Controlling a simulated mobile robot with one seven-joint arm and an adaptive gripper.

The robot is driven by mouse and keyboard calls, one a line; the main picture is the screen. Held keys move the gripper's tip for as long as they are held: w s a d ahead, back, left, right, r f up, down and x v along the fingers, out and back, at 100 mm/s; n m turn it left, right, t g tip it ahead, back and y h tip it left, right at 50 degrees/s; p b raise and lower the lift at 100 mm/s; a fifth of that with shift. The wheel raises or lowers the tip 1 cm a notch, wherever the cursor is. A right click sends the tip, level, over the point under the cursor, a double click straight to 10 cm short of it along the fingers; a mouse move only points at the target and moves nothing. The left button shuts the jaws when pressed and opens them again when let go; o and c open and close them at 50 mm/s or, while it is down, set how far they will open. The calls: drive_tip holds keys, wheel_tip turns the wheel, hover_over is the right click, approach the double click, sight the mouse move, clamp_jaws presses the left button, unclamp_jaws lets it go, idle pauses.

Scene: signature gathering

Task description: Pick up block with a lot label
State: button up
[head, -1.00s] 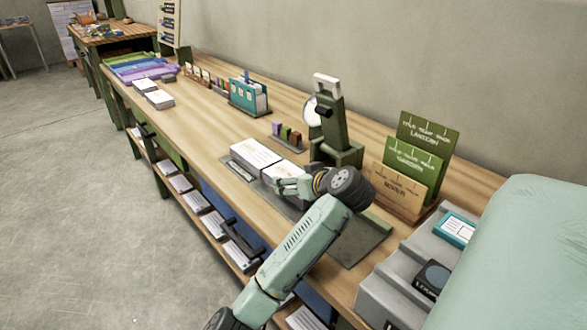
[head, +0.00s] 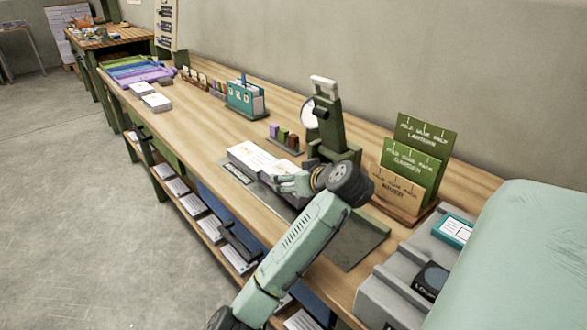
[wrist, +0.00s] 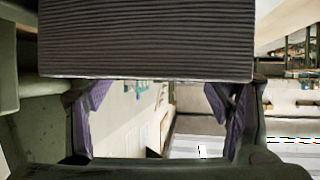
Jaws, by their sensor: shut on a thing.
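Two white paper blocks lie side by side in the head view at the middle of the bench, the left block (head: 251,157) and the right block (head: 284,168). My gripper (head: 288,184) is at the near side of the right block. In the wrist view a thick block with layered, dark grey page edges (wrist: 147,40) fills the top between my two purple-padded fingers (wrist: 160,108). My gripper is shut on this block. Its underside and top face are hidden in the wrist view. I cannot read a lot label on either block.
A green press-like stand (head: 333,120) rises just behind the blocks. A sign rack (head: 398,208) stands to the right, and a grey tray (head: 385,290) is at the front right. Small coloured stamps (head: 285,137) stand behind.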

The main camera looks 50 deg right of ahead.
drive_tip(key=shift+w+a+r+b, duration=0.15)
drive_tip(key=shift+r+b, duration=0.1)
drive_tip(key=shift+r, duration=0.25)
drive_tip(key=shift+w+a+r+b, duration=0.15)
drive_tip(key=shift+r+b, duration=0.05)
drive_tip(key=shift+r, duration=0.3)
drive_tip(key=w+a+b, duration=0.1)
drive_tip(key=w+a, duration=0.2)
drive_tip(key=w+a+r+b, duration=0.1)
drive_tip(key=w+a, duration=0.3)
drive_tip(key=w+a+b, duration=0.1)
drive_tip(key=w+a, duration=0.2)
drive_tip(key=shift+w+a+r, duration=0.3)
drive_tip(key=shift+a+r, duration=0.05)
